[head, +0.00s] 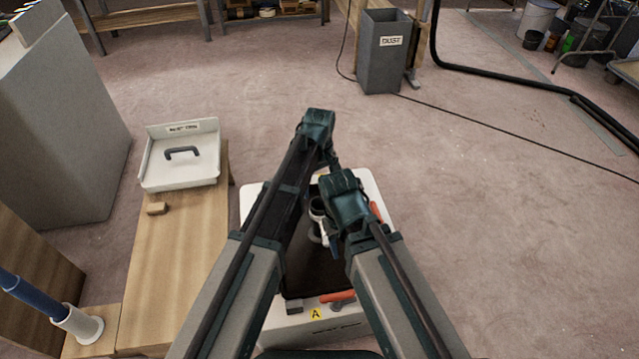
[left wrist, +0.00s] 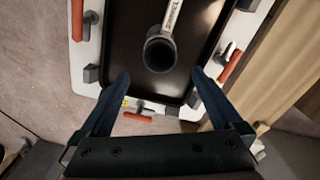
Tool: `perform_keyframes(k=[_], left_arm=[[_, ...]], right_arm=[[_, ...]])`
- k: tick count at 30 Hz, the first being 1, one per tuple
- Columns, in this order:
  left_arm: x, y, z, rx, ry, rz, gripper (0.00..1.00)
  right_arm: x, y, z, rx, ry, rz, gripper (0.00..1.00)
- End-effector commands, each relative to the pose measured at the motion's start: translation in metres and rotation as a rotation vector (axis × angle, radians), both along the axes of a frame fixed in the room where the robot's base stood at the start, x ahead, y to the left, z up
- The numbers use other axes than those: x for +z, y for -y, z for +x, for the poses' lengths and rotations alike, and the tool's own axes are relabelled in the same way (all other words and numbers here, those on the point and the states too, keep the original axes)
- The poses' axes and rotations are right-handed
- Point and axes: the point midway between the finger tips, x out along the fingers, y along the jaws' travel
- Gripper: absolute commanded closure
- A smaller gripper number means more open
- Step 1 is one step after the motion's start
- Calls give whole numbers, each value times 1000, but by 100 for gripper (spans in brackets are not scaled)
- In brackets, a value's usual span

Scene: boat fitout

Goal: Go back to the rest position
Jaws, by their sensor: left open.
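My left gripper (left wrist: 160,80) is open in the left wrist view, its two dark blue fingers apart with nothing between them. Beyond the fingertips is a black tray (left wrist: 125,55) with a dark round-mouthed cylinder with a white labelled strip (left wrist: 160,52) on it. The tray is on a white-topped stand, also seen in the head view (head: 370,187), with orange-handled clamps (head: 338,296) at its edges. In the head view both my arms reach over this stand and cover much of it.
A wooden bench (head: 170,265) on the left bears a white tray (head: 150,180) with a dark handled tool (head: 182,151) and a small wooden block (head: 157,208). A blue tube (head: 30,295) sits in a white fitting. A grey dust bin (head: 380,65) stands ahead.

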Motion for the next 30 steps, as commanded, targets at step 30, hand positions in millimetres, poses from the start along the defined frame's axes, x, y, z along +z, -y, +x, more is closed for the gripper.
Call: perform_keyframes(k=[30], left_arm=[[0, -128, -104, -393, 49, 5, 0]], right_arm=[[0, 0, 0, 0, 0, 0, 50]])
